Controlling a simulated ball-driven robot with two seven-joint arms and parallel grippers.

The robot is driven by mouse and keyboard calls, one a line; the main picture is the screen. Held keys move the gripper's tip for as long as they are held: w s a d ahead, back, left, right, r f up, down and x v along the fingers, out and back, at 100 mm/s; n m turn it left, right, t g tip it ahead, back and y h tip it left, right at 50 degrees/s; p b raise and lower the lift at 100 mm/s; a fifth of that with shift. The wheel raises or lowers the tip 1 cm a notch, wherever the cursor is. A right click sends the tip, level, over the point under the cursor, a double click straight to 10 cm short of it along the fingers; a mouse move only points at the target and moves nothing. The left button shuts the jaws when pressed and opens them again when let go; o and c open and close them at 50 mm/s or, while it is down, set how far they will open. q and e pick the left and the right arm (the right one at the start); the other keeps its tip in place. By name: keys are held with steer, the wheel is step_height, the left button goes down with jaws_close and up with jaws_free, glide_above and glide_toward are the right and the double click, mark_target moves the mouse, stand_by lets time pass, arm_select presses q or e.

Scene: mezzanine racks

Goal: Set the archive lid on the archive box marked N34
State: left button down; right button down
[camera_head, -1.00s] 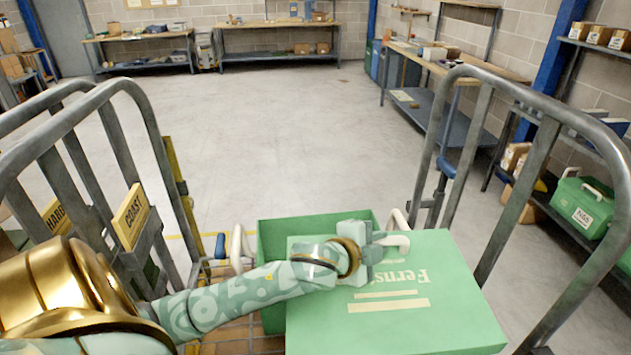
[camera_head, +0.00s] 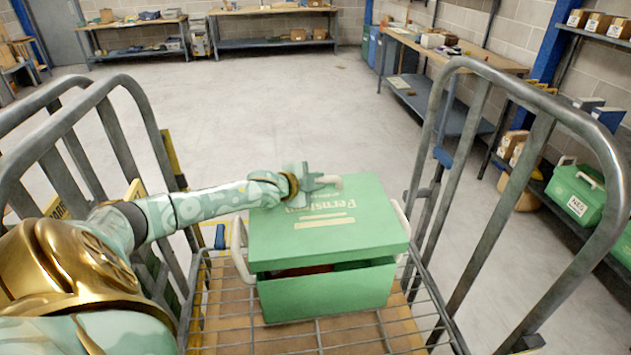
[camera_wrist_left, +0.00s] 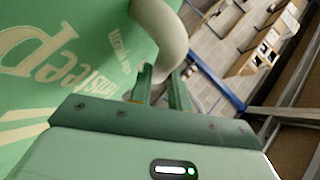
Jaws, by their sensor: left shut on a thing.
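The green archive lid (camera_head: 350,235) has pale lettering and a whitish handle (camera_head: 331,180). My left gripper (camera_head: 318,183) is shut on that handle; the wrist view shows its fingers (camera_wrist_left: 163,82) at the handle (camera_wrist_left: 160,35) and the lid's lettered top (camera_wrist_left: 75,35). The lid is over the open green archive box (camera_head: 325,297). A dark gap shows between the lid's front edge and the box rim, with something reddish inside. I cannot tell whether the lid touches the box at the back. No N34 mark is readable on the box. My right gripper is not in view.
The box stands on the wire-and-board deck (camera_head: 225,320) of a cage trolley. Its tubular side frames (camera_head: 478,150) rise left and right. Another green box (camera_head: 576,195) with a white label sits on the right shelf. Open floor (camera_head: 260,110) lies beyond.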

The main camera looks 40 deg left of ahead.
mark_target(314, 196)
arm_select(q)
steer(key=shift+f+b, duration=0.6)
steer(key=shift+f, duration=0.3)
step_height(314, 196, down, 3)
steer(key=b, duration=0.3)
steer(key=shift+f, duration=0.1)
steer(key=shift+f+b, duration=1.1)
steer(key=shift+f, duration=0.95)
steer(key=c, duration=1.2)
jaws_free()
steer(key=shift+c, duration=0.2)
steer(key=shift+s, duration=0.1)
